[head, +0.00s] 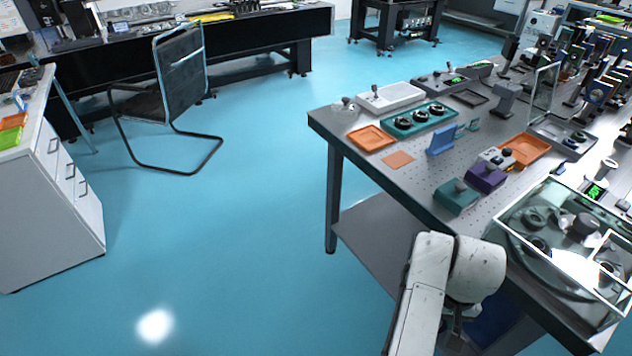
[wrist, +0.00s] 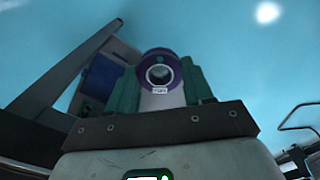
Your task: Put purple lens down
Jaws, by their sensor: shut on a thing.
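The purple lens (wrist: 146,63) is a purple ring around a round glass, with a small white label below it in the wrist view. My gripper (wrist: 160,82) is shut on it, with a teal finger on each side. Blue floor shows behind the lens in the wrist view. In the head view, my white arm reaches down beside the near edge of the optical table (head: 410,190). The gripper and the lens cannot be made out there.
On the table are a teal holder tray (head: 437,121), an orange tray (head: 370,138), a second orange tray (head: 527,148), an orange pad (head: 398,159), a purple block (head: 485,178), a teal block (head: 457,197) and a glass case (head: 510,218). Open floor lies left of the table.

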